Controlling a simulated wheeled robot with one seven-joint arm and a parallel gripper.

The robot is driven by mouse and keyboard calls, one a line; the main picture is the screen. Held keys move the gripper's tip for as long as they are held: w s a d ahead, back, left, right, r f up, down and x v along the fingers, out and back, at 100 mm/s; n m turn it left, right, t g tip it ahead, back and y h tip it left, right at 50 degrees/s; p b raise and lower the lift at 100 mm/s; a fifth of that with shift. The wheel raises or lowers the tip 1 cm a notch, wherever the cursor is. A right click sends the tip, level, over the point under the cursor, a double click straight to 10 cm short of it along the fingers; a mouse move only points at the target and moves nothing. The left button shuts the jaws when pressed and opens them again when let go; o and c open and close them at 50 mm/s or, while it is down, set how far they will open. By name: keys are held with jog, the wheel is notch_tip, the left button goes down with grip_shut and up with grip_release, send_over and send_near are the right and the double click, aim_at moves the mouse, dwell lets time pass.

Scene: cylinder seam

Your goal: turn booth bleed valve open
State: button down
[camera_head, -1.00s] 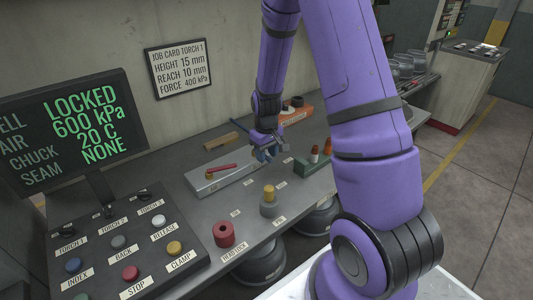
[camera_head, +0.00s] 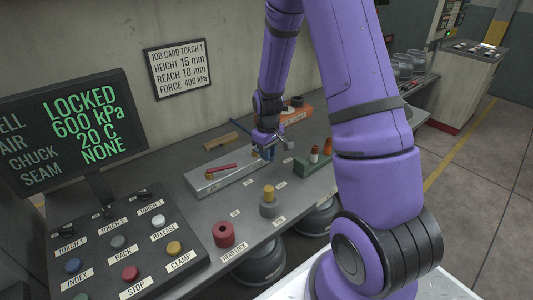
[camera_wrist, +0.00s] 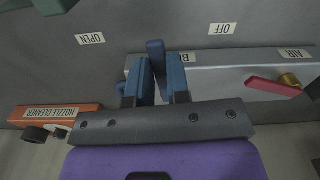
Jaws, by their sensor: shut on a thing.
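The bleed valve's lever (camera_wrist: 156,58) is a blue-grey bar standing between my gripper's blue fingers in the wrist view. My gripper (camera_wrist: 160,75) is shut on it at the end of the grey valve block (camera_wrist: 220,82). A label starting with B is partly hidden by a finger. An OPEN label (camera_wrist: 90,39) and an OFF label (camera_wrist: 222,29) lie on the bench. In the head view my gripper (camera_head: 266,150) is at the right end of the block (camera_head: 215,184), and the lever is mostly hidden.
A red lever (camera_head: 222,168) by the AIR label sits on the same block. The orange nozzle cleaner (camera_wrist: 50,117) is to the left in the wrist view. A green rack (camera_head: 307,166) with orange-tipped pieces stands right of my gripper. A post (camera_head: 269,200) stands in front.

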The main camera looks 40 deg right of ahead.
jog(key=shift+w+d+n, duration=0.2)
jog(key=shift+d+n, duration=0.5)
jog(key=shift+n, duration=0.5)
jog(key=d+n, duration=0.1)
jog(key=n, duration=0.1)
jog(key=w+d+n, duration=0.1)
jog(key=n, duration=0.1)
jog(key=shift+w+n, duration=0.2)
jog(key=shift+n, duration=0.1)
jog(key=shift+w+d+n, duration=0.45)
jog(key=shift+w+n, duration=0.1)
jog(key=shift+n, duration=0.65)
jog(key=shift+w+d+n, duration=0.2)
jog(key=shift+w+n, duration=0.2)
jog(key=shift+n, duration=0.45)
jog(key=shift+w+d+n, duration=0.15)
jog(key=shift+w+n, duration=0.25)
jog(key=shift+n, duration=0.45)
jog(key=c, duration=1.1)
grip_release()
jog(key=shift+r, duration=5.45)
